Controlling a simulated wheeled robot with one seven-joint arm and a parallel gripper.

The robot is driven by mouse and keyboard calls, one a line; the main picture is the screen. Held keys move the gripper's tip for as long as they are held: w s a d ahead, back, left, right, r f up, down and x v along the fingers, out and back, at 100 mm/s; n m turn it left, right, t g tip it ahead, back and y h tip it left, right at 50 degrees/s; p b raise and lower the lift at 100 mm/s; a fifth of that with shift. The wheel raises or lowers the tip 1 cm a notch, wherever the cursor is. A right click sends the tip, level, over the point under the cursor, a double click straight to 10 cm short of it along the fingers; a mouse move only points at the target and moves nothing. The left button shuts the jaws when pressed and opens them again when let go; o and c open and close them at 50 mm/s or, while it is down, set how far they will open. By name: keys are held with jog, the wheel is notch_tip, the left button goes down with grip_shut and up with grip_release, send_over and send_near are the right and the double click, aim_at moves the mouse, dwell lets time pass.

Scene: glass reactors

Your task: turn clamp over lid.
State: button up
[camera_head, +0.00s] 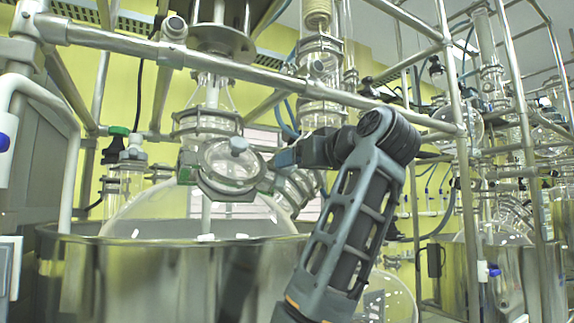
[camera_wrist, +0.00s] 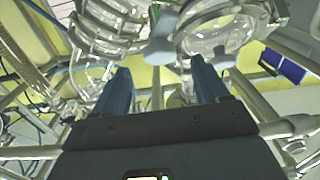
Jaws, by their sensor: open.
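The round glass lid (camera_head: 228,166) sits on the side port at the top of the large glass reactor vessel. In the wrist view the lid (camera_wrist: 222,36) is at the upper right, and a grey clamp knob (camera_wrist: 160,50) shows beyond the gap between my fingers. My gripper (camera_head: 275,159) is just right of the lid in the head view. In the wrist view my gripper (camera_wrist: 160,65) is open, with nothing visibly held. Whether a finger touches the clamp I cannot tell.
The glass vessel (camera_head: 140,208) stands in a wide steel bath (camera_head: 130,275). A horizontal metal rail (camera_head: 250,75) crosses above the lid. A glass side neck (camera_head: 298,187) lies behind my gripper. Upright posts (camera_head: 455,120) and more glassware stand at the right.

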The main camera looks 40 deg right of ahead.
aim_at(283, 173)
jog(key=x, duration=0.5)
jog(key=shift+a, duration=0.1)
jog(key=c, duration=1.1)
